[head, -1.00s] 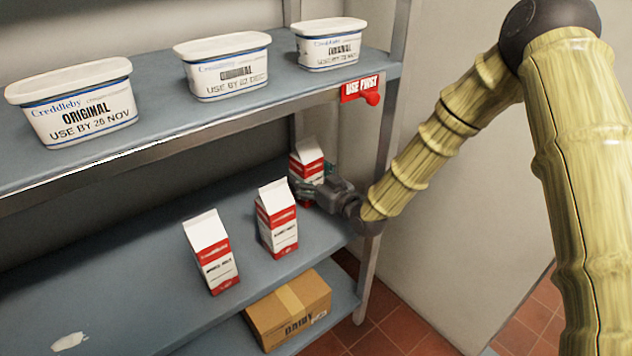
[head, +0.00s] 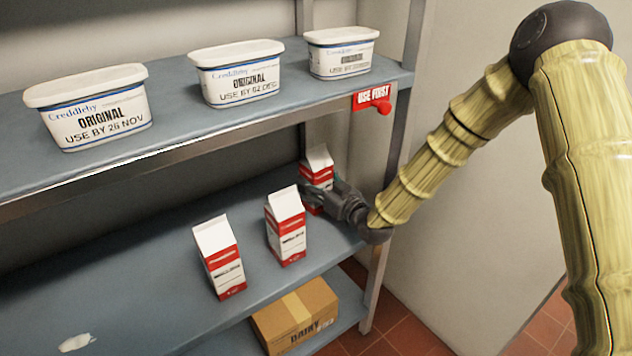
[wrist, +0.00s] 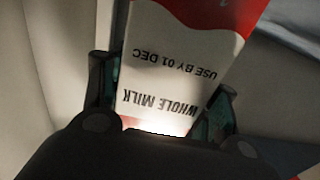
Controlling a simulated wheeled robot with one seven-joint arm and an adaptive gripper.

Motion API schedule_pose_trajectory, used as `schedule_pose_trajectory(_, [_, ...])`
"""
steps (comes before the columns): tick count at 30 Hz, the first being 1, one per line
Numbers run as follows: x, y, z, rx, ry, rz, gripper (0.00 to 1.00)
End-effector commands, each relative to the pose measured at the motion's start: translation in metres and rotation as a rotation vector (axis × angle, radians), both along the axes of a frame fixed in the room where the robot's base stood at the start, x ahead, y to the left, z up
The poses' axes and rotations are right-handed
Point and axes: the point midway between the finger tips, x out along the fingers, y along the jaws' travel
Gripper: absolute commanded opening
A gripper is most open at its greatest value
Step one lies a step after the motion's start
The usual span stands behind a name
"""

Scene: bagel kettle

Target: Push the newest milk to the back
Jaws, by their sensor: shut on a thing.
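Three red-and-white milk cartons stand on the middle shelf (head: 110,275). My gripper (head: 325,186) is shut on the farthest carton (head: 319,160), near the shelf's right end by the post. In the wrist view the held carton (wrist: 185,70) sits between both fingers, its label upside down, reading "WHOLE MILK" and "USE BY 01 DEC". The middle carton (head: 286,226) and the front-left carton (head: 219,257) stand upright, apart from my gripper. Their dates are too small to read. The held carton's lower part is partly hidden by my gripper.
Three white tubs (head: 95,107) stand on the upper shelf above the cartons. A red "USE FIRST" tag (head: 372,96) hangs on its right end. A cardboard box (head: 295,313) sits on the lower shelf. The middle shelf's left part is clear apart from a pale patch (head: 75,342).

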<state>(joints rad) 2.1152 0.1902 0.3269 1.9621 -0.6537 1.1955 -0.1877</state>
Motion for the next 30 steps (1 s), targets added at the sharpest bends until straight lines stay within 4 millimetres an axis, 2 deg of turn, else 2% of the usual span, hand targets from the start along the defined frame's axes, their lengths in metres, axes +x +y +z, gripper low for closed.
schedule_pose_trajectory(10, [0.0013, 0.0003, 0.0089, 0.002, -0.001, 0.000, 0.00])
schedule_pose_trajectory(30, [0.0030, 0.0020, 0.0053, 0.002, -0.003, 0.000, 0.00])
